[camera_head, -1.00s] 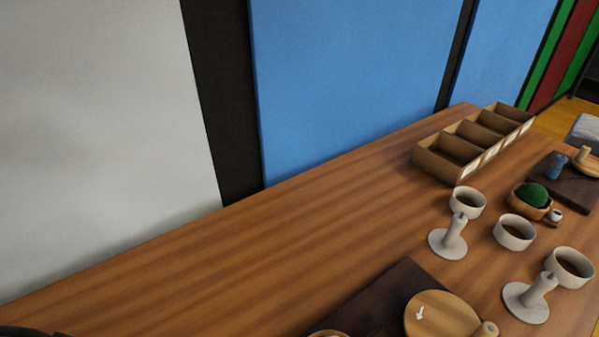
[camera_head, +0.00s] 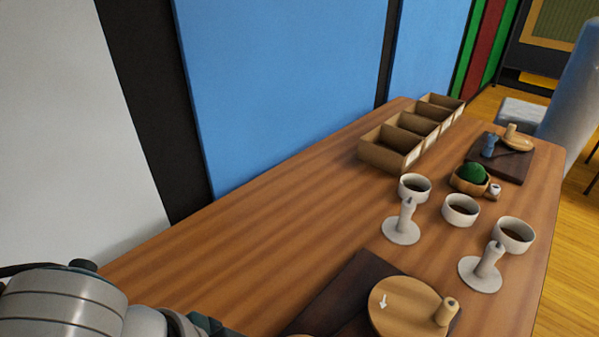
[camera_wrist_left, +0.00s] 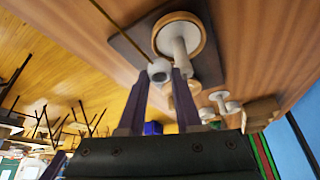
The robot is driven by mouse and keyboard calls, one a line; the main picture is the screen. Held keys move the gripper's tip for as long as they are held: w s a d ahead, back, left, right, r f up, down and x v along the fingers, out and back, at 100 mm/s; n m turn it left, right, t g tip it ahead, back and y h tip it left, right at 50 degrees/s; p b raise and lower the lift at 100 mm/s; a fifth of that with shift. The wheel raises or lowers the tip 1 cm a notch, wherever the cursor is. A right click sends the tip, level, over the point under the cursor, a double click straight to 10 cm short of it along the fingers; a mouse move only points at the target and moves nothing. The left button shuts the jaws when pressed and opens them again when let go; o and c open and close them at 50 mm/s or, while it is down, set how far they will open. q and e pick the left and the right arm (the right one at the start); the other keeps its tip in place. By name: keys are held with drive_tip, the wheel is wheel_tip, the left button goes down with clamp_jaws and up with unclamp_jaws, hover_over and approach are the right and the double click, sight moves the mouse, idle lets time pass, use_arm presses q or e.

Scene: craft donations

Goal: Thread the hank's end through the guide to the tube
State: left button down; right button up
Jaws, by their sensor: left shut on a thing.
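My left gripper (camera_wrist_left: 161,72) is in the left wrist view, its two dark fingers closed on a small, rounded, pale grey piece (camera_wrist_left: 159,71). A thin dark line, perhaps a cord, runs from it to the top edge. Beyond the fingertips is a round wooden disc with a pale post (camera_wrist_left: 182,50). In the head view a wooden disc with an arrow mark (camera_head: 402,303) and a peg lies on a dark board. White stands (camera_head: 401,229) (camera_head: 479,275) with posts stand near white cups. I cannot tell which thing is the guide or tube. My right gripper is out of view.
A wooden compartment box (camera_head: 385,158) stands by the blue wall panel. A green ball (camera_head: 472,173) sits in a wooden bowl. A far dark board (camera_head: 505,168) holds a blue piece (camera_head: 488,146) and another wooden disc. The left of the table (camera_head: 250,230) is clear.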

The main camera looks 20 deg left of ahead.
use_arm(q)
drive_tip(key=shift+w+d+r+b, duration=0.15)
drive_tip(key=shift+w+b, duration=0.4)
drive_tip(key=shift+w, duration=0.55)
drive_tip(key=shift+w+d+r+b, duration=0.15)
drive_tip(key=shift+w+b, duration=0.4)
drive_tip(key=shift+w, duration=0.5)
drive_tip(key=shift+w+d+r+b, duration=0.15)
drive_tip(key=shift+w+b, duration=0.4)
drive_tip(key=shift+w, duration=0.55)
drive_tip(key=shift+f, duration=0.15)
drive_tip(key=shift+f+b, duration=0.3)
drive_tip(key=shift+f, duration=0.7)
drive_tip(key=c, duration=0.5)
unclamp_jaws()
